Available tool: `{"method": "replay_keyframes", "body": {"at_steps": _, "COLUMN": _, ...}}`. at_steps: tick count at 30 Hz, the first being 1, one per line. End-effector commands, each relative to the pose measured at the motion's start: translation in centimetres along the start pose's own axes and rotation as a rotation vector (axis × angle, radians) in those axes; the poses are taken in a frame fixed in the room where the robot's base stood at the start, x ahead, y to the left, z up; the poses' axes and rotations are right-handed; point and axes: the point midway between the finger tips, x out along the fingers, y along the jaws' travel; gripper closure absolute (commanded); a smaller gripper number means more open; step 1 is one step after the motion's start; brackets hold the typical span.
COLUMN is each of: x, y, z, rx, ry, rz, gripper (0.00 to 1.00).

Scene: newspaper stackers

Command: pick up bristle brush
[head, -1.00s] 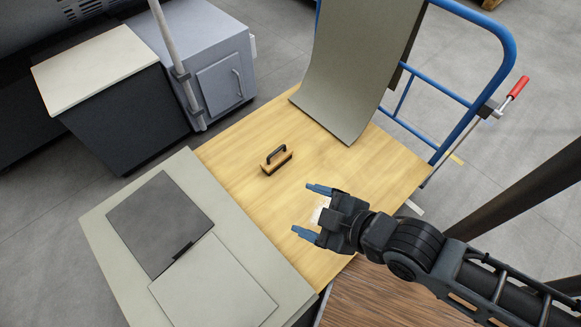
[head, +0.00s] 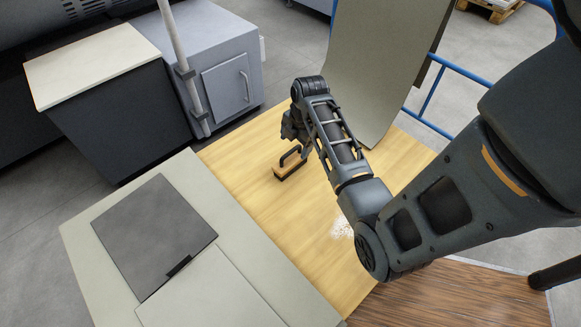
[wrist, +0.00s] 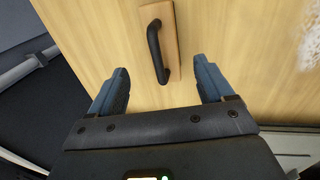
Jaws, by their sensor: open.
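The bristle brush (head: 290,166) has a wooden block and a black arched handle. It lies on the light wooden table top, and my arm partly hides its surroundings in the head view. In the wrist view the brush (wrist: 172,30) is at the top centre, with its handle running down toward the space between my fingers. My gripper (wrist: 162,84) is open, with one blue finger on each side of the handle's lower end and a gap to both. Nothing is held. In the head view the fingers are hidden behind my arm.
The light wooden table top (head: 235,180) is mostly clear. A whitish patch of crumbs or dust (head: 342,229) lies on it near my arm. A curved grey sheet (head: 375,60) stands at the back, by a blue rail (head: 440,75). A grey-topped unit (head: 110,250) borders the left.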

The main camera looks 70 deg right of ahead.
Motion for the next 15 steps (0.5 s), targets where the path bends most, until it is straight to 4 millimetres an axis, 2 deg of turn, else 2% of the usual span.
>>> {"method": "replay_keyframes", "body": {"at_steps": 11, "x": 3.2, "y": -0.1, "z": 0.3, "rx": -0.009, "ry": 0.003, "rz": -0.008, "gripper": 0.19}}
{"method": "replay_keyframes", "body": {"at_steps": 15, "x": 4.9, "y": -0.5, "z": 0.2, "rx": -0.008, "ry": 0.003, "rz": -0.009, "gripper": 0.19}}
